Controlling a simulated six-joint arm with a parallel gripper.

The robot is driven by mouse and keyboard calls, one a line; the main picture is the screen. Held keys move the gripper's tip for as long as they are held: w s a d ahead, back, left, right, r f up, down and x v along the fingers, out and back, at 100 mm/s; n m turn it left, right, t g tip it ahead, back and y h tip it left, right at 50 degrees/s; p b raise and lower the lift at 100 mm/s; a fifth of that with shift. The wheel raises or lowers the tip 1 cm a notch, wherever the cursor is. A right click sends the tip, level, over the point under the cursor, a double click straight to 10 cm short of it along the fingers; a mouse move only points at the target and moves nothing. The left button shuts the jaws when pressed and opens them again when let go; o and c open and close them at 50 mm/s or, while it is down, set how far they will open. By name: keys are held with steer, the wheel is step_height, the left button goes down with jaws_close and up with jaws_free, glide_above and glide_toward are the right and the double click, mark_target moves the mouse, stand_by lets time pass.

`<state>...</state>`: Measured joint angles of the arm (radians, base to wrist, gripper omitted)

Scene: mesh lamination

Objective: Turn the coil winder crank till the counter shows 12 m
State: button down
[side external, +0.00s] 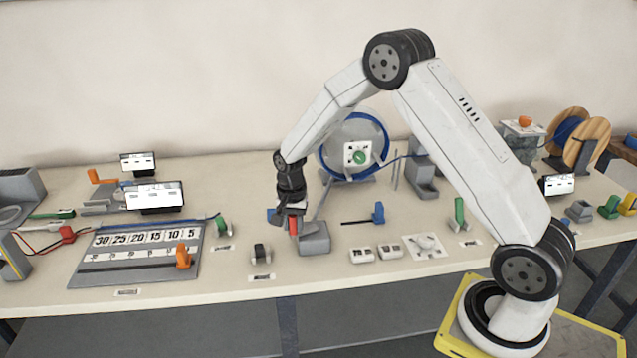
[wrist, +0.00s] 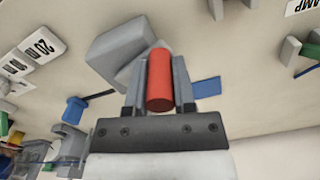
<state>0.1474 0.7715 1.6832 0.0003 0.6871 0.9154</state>
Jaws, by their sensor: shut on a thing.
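A round reel with a blue rim (side external: 381,125) stands upright at the middle back of the bench; I take it for the coil winder. A white plate with a green disc (side external: 359,157) sits at its front. I cannot make out a crank or a counter reading on it. My gripper (side external: 291,222) is low over the bench in front of the reel, shut on a red cylinder (wrist: 160,80). The red cylinder also shows in the side view (side external: 293,226). A grey block (side external: 314,238) is right beside it; whether they touch is unclear.
A wooden cable spool (side external: 592,138) and a box with an orange knob (side external: 525,121) stand at the right. A numbered board (side external: 137,252) lies at the left. Small blue, green and white parts are around my gripper. Bare bench shows along the front edge.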

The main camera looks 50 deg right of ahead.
steer(key=shift+c, duration=2.2)
jaws_free()
steer(key=shift+r, duration=3.95)
